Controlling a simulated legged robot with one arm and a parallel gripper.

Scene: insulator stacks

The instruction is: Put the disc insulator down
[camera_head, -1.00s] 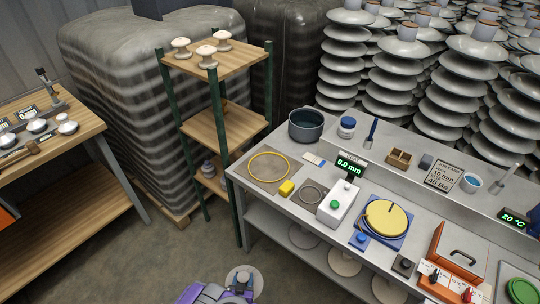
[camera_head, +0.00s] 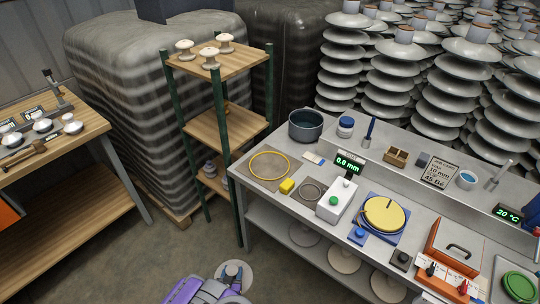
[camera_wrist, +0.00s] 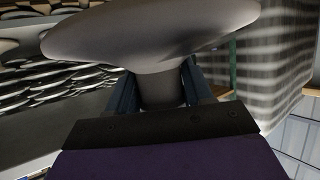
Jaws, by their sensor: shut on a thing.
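A pale grey disc insulator (camera_wrist: 150,30) fills the top of the wrist view, with its narrow neck (camera_wrist: 160,92) between the two dark fingers. My gripper (camera_wrist: 160,90) is shut on that neck. In the head view my purple gripper (camera_head: 233,272) is low in the frame, and the disc insulator (camera_head: 246,275) shows as a pale round rim around its fingers. It is held in front of the grey bench (camera_head: 250,188), apart from its top. The gripper hides part of the disc.
The bench carries a yellow ring (camera_head: 270,165), a white device (camera_head: 336,203), a yellow disc on a blue base (camera_head: 384,214) and a dark pot (camera_head: 306,125). A wooden shelf (camera_head: 215,65) holds small insulators. A wooden table (camera_head: 70,140) stands left. Floor between is clear.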

